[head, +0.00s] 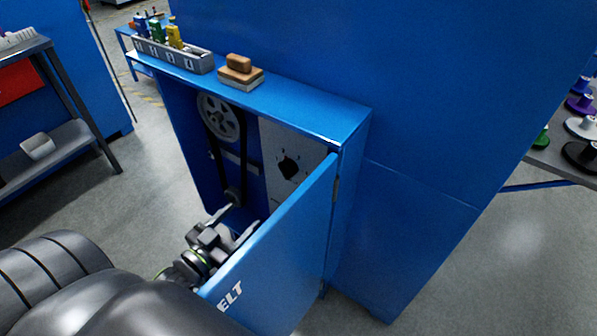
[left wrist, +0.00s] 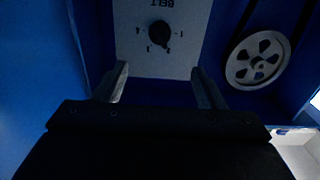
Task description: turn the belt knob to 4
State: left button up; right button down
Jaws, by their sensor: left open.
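The black belt knob (head: 288,167) sits on a pale panel (head: 299,147) inside the open blue cabinet. In the left wrist view the knob (left wrist: 159,33) shows upside down, with small numbers around it and the word BELT on the panel (left wrist: 190,12). I cannot tell which number the knob points to. My left gripper (head: 238,224) is open and empty, at the cabinet opening behind the door. In the left wrist view its two fingers (left wrist: 160,70) are apart, with the knob ahead between them and not touched. My right gripper is not in view.
The open cabinet door (head: 280,250) stands close to the right of my left gripper. A pulley wheel (head: 218,116) with a black belt is left of the panel. A bin of bottles (head: 178,54) and a brush-like block (head: 240,73) rest on the cabinet top.

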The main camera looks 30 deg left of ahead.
pick_arm(q)
jog(key=w+b, duration=0.1)
jog(key=w, duration=0.2)
jog(key=p, duration=0.4)
send_near(283, 174)
jog(key=w, duration=1)
jog(key=shift+d, duration=0.35)
jog(key=shift+c, duration=0.3)
jog(key=c, duration=0.9)
